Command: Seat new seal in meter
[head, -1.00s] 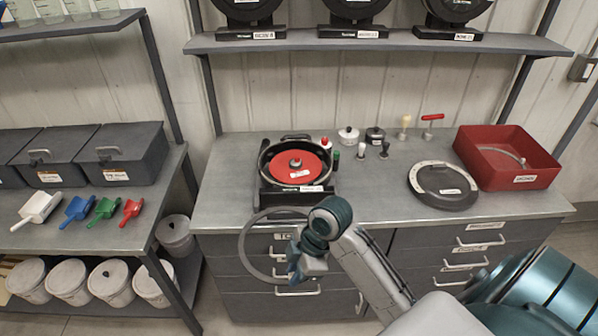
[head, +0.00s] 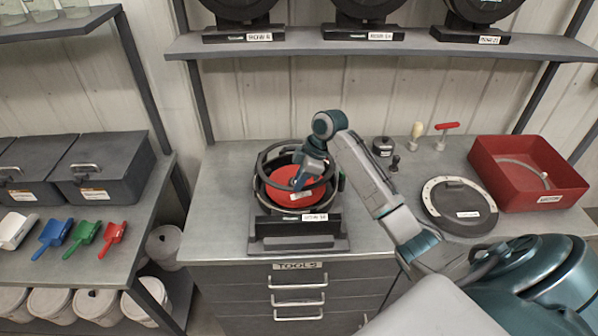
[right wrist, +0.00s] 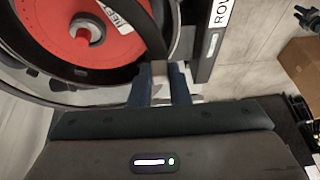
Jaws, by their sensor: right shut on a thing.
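The seed meter (head: 270,228) stands on the grey bench, its open round housing holding a red disc (head: 280,182). The new seal, a dark grey ring (head: 262,160), is held over the housing and circles above the red disc, looking a little raised and tilted. In the right wrist view, the fingers (right wrist: 163,86) pinch the dark band (right wrist: 183,42) beside the red disc (right wrist: 75,28). Whether the ring touches the housing rim, I cannot tell. My left gripper is not in view.
A black round cover (head: 458,208) lies at right on the bench, before a red bin (head: 548,197) holding a grey curved strip (head: 525,168). Small knobs and hand tools (head: 446,130) stand behind. A shelf (head: 400,45) with dark round units is above.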

